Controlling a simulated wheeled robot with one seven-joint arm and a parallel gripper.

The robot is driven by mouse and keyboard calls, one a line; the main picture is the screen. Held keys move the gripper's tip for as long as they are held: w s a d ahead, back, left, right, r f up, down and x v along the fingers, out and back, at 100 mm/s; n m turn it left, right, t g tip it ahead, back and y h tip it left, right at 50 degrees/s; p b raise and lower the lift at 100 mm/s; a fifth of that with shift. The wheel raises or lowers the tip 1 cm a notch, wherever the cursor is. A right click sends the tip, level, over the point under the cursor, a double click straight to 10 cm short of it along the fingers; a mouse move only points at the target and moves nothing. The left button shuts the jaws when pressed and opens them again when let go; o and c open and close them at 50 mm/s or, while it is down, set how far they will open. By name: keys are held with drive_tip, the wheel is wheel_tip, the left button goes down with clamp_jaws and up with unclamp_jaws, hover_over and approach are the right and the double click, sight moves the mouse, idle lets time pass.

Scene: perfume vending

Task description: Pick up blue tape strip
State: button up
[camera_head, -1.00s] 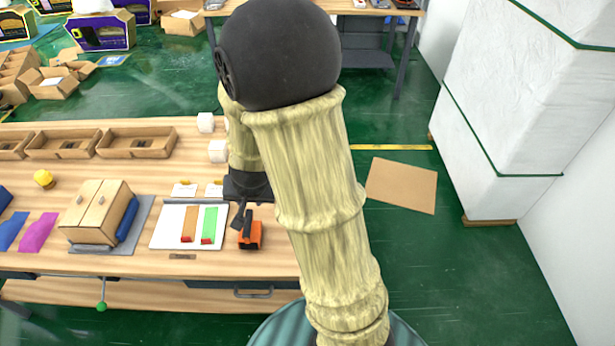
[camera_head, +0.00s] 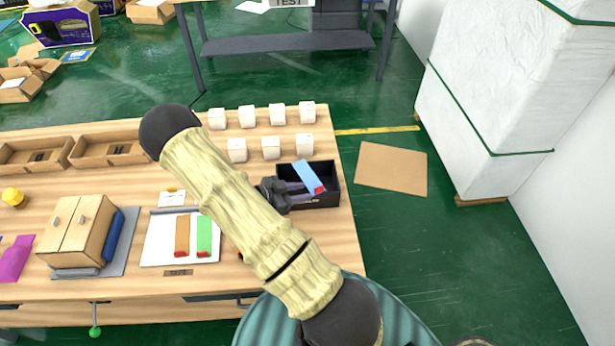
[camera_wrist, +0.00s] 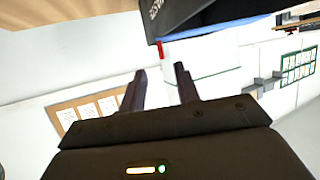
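The blue tape strip (camera_head: 306,174), with a red end, lies tilted across a black open box (camera_head: 327,202) at the right end of the table. In the wrist view the blue strip (camera_wrist: 222,27) shows as a thin edge beside the black box (camera_wrist: 190,14), its red end hanging down. My gripper (camera_head: 301,187) is at the left part of the box, near the strip. In the wrist view my gripper (camera_wrist: 158,78) has its two fingers apart, with nothing between them. The strip is beyond the fingertips.
A white board (camera_head: 155,240) holds an orange strip (camera_head: 182,236) and a green strip (camera_head: 204,237). A wooden cabinet (camera_head: 80,230) stands to the left. Several small white boxes (camera_head: 270,147) stand behind the black box. My arm crosses the table's front.

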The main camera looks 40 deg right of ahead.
sight(317, 188)
drive_tip(key=shift+p+x, duration=0.35)
drive_tip(key=shift+x, duration=0.8)
drive_tip(key=p+x, duration=0.2)
drive_tip(key=x, duration=0.2)
drive_tip(key=shift+w+d+p, duration=0.1)
drive_tip(key=shift+d+p, duration=0.25)
drive_tip(key=shift+d, duration=0.05)
drive_tip(key=shift+d+f, duration=0.15)
drive_tip(key=shift+d, duration=0.05)
clamp_jaws()
